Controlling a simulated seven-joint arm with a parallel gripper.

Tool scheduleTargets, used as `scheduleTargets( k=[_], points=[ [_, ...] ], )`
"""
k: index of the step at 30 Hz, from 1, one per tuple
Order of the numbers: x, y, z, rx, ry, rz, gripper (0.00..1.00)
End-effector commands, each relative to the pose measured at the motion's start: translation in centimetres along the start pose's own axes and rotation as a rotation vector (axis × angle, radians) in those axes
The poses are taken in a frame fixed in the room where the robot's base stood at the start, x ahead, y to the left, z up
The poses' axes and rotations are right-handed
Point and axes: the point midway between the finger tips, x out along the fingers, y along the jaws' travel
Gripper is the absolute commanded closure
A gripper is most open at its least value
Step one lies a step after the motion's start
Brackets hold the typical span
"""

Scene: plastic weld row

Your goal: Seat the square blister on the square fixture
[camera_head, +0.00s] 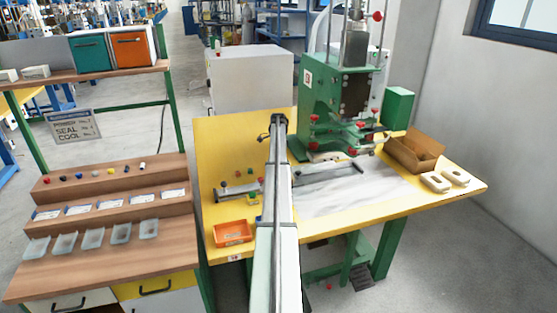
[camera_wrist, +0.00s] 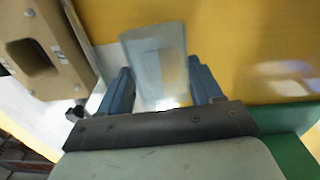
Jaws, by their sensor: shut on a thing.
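A clear, pale blister (camera_wrist: 152,42) with a tray-like shape stands out between the two blue fingers of my gripper (camera_wrist: 160,72) in the wrist view. The gripper is shut on it. A beige block with a dark squarish opening, seemingly a fixture (camera_wrist: 48,72), is at the upper left of the wrist view, apart from the blister. In the head view my arm hides the gripper and the held blister. Two pale blocks with openings, a nearer one (camera_head: 434,183) and a farther one (camera_head: 457,176), lie at the right of the yellow table; I cannot tell which is square.
A green press (camera_head: 318,100) stands on the yellow table (camera_head: 450,194). An open cardboard box (camera_head: 414,153) is right of it, and an orange bin (camera_head: 232,234) is at front left. Several clear blisters (camera_head: 93,238) lie on the wooden rack (camera_head: 130,265).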

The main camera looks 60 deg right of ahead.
Motion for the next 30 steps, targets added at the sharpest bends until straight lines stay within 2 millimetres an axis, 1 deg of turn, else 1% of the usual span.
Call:
scheduleTargets(
  k=[24,30],
  points=[
    [-3.7,0.1,0.0,0.000,0.000,-0.001,0.55],
    [-4.4,0.1,0.0,0.000,0.000,0.001,0.55]
  ],
)
